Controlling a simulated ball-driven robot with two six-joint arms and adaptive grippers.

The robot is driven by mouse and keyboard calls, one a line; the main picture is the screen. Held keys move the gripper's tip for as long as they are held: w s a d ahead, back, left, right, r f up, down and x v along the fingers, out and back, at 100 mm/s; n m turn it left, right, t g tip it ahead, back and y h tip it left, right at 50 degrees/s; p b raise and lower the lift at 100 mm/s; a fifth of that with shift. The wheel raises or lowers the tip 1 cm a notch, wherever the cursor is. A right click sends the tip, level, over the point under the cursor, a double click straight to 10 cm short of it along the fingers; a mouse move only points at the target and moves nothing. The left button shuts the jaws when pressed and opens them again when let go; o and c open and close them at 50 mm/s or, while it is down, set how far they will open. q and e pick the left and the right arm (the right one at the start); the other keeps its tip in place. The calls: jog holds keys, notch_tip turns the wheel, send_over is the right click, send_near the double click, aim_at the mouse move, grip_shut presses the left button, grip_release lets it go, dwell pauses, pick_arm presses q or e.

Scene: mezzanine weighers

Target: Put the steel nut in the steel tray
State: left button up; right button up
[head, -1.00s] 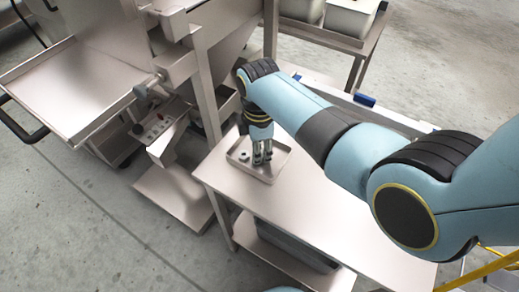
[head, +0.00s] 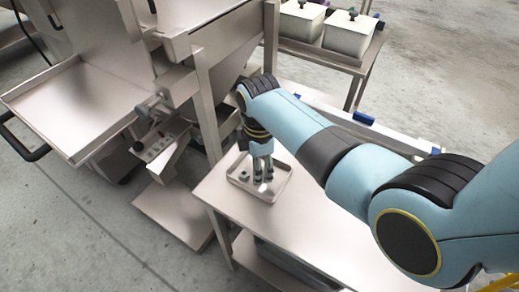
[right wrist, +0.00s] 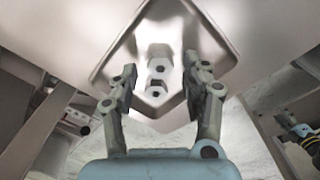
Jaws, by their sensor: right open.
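The steel tray (head: 283,188) is a shallow square tray with a raised rim on the metal table. My right gripper (head: 264,180) points down over it, with its fingers apart. A small dark grey piece (head: 243,176) lies in the tray, left of the fingers. In the right wrist view, the tray (right wrist: 222,52) lies beyond the open right gripper (right wrist: 160,66). Two small grey nut-like pieces with dark centres, one (right wrist: 157,68) and another (right wrist: 156,93), show between the fingers, inside the tray outline. I cannot tell which is the steel nut. My left gripper is out of view.
The table (head: 255,222) is bare in front of the tray. A steel weighing machine with a wide chute tray (head: 70,105) stands to the left. Two white lidded bins (head: 348,37) stand on a shelf at the back.

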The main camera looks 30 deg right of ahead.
notch_tip(320, 180, up, 11)
jog(key=p, duration=0.1)
jog(key=shift+f, duration=0.1)
dwell(0.5)
